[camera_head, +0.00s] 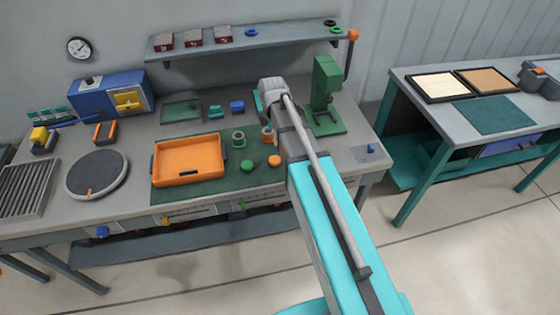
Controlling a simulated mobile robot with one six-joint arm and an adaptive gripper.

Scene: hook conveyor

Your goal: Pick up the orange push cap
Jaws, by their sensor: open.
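The orange push cap (274,160) looks like a small round orange disc. It lies on the green mat (215,190) near the mat's right end, close to the left side of my arm. A similar green cap (247,166) lies to its left. My arm reaches up from the bottom right over the bench, with its far joint beside the green press. My gripper does not show; the arm hides the space beneath and behind it.
An orange tray (188,175) fills the mat's left part. A green ring-shaped part (238,139) and an orange-and-grey part (267,135) stand behind the caps. A green press (325,95) stands behind right. A round turntable (97,174) is at left.

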